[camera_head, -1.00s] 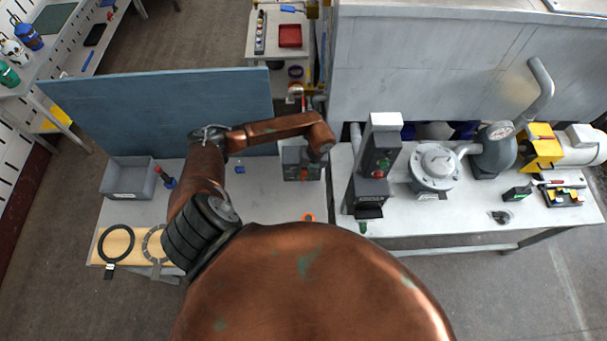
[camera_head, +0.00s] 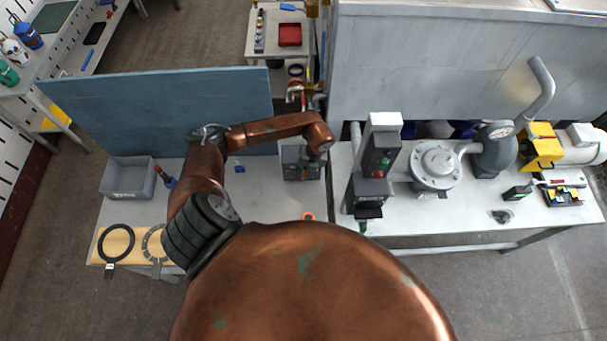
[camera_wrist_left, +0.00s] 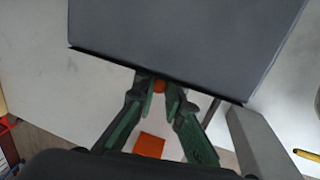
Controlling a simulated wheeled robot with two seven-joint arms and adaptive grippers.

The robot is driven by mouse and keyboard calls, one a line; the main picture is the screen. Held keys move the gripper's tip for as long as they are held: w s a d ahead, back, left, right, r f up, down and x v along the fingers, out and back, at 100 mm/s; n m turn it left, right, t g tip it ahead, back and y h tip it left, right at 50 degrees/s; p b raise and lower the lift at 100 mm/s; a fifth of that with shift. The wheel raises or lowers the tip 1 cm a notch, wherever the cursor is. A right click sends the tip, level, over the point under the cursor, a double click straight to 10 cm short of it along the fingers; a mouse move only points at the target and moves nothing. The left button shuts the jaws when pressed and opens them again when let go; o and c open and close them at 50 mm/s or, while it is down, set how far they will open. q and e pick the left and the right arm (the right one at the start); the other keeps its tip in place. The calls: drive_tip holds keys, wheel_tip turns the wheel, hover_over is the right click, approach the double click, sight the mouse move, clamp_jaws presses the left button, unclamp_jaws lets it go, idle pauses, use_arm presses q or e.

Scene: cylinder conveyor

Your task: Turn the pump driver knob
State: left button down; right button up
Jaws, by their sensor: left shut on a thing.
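The pump driver looks to be the dark grey box (camera_head: 290,157) at the back right of the left bench in the head view. It fills the top of the left wrist view as a large grey face (camera_wrist_left: 185,45). A small round orange knob (camera_wrist_left: 159,86) shows at its lower edge. My left gripper (camera_wrist_left: 160,90) has its green fingertips shut on this knob from both sides. In the head view my left wrist hangs over the box and hides part of it. The knob's turn angle cannot be told. My right gripper is not in view.
An orange square (camera_wrist_left: 149,145) shows below the fingers in the wrist view. A blue panel (camera_head: 160,110) stands behind the bench. A grey bin (camera_head: 128,178) and a black ring (camera_head: 115,243) are at left. A control post (camera_head: 380,155) stands close on the right.

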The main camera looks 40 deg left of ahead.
use_arm(q)
drive_tip(key=shift+s, duration=0.1)
drive_tip(key=t+h+b, duration=0.2)
drive_tip(key=a+h+b, duration=0.1)
drive_tip(key=shift+s+f+t, duration=0.2)
drive_tip(key=shift+s+t, duration=0.2)
drive_tip(key=t+h+b, duration=0.1)
drive_tip(key=b, duration=0.1)
drive_tip(key=t+h+b, duration=0.1)
drive_tip(key=h+b, duration=0.1)
drive_tip(key=b, duration=0.1)
drive_tip(key=a+f+t+h+b, duration=0.1)
drive_tip(key=t+h+b, duration=0.1)
drive_tip(key=shift+s, duration=0.4)
drive_tip(key=t+h+b, duration=0.2)
drive_tip(key=b, duration=0.3)
drive_tip(key=f+t+h+b, duration=0.1)
drive_tip(key=t+h+b, duration=0.1)
drive_tip(key=b, duration=0.3)
drive_tip(key=shift+s+a+h, duration=0.15)
drive_tip(key=shift+s+h, duration=0.05)
drive_tip(key=shift+h, duration=0.3)
drive_tip(key=shift+t+h+b, duration=0.5)
drive_tip(key=shift+b, duration=0.4)
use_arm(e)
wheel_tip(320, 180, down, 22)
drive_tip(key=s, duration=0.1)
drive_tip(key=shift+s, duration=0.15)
use_arm(q)
drive_tip(key=shift+s, duration=0.1)
